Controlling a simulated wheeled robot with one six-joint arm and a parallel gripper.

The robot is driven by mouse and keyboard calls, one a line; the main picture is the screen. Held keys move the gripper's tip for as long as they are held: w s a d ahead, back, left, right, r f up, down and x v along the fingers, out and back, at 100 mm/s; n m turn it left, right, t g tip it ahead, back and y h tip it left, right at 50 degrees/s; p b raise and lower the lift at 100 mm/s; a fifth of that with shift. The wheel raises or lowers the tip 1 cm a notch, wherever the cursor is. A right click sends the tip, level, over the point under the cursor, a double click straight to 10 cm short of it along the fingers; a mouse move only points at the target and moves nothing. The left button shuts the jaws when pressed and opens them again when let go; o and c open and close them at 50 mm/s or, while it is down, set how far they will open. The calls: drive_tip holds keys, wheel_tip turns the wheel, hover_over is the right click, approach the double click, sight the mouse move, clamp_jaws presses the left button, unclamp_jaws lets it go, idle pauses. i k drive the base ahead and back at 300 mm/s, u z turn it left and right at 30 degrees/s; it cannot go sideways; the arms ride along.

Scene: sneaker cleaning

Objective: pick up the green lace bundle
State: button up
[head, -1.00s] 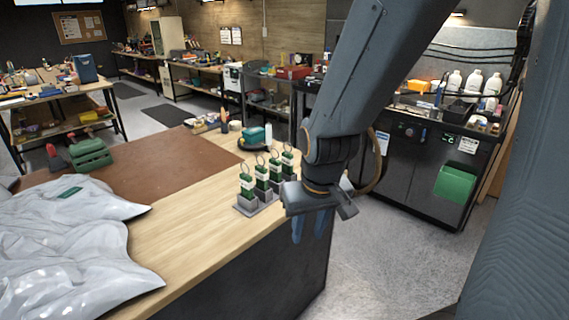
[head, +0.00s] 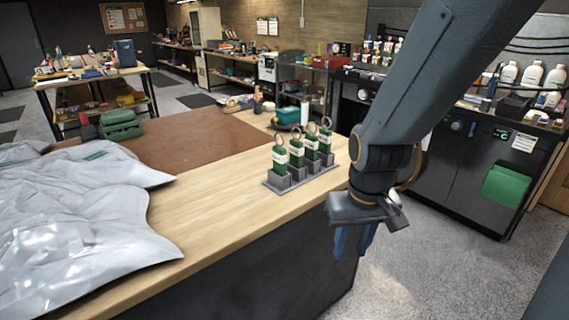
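Several green bundles with white labels and rings on top stand upright in a grey holder (head: 302,178) on the wooden bench, near its right edge. The front left one is a green bundle (head: 281,160); I cannot tell for sure that these are laces. A small flat green piece (head: 95,155) also lies on the crumpled silvery plastic at left. My gripper (head: 354,241) hangs to the right of the holder, beyond the bench edge and apart from the bundles. Its two blue fingers point down with a gap between them, and nothing shows in it.
The silvery plastic (head: 90,225) covers the bench's left. A brown mat (head: 190,143) lies in the middle, with a green toolbox-like object (head: 121,125) at its far left. A teal object (head: 288,115) stands behind the holder. Bare wood lies left of the holder.

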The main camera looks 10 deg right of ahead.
sight(279, 154)
drive_tip(key=z, duration=0.7)
drive_tip(key=k, duration=0.75)
drive_tip(key=u, duration=0.85)
drive_tip(key=i, duration=0.5)
drive_tip(key=z, duration=0.05)
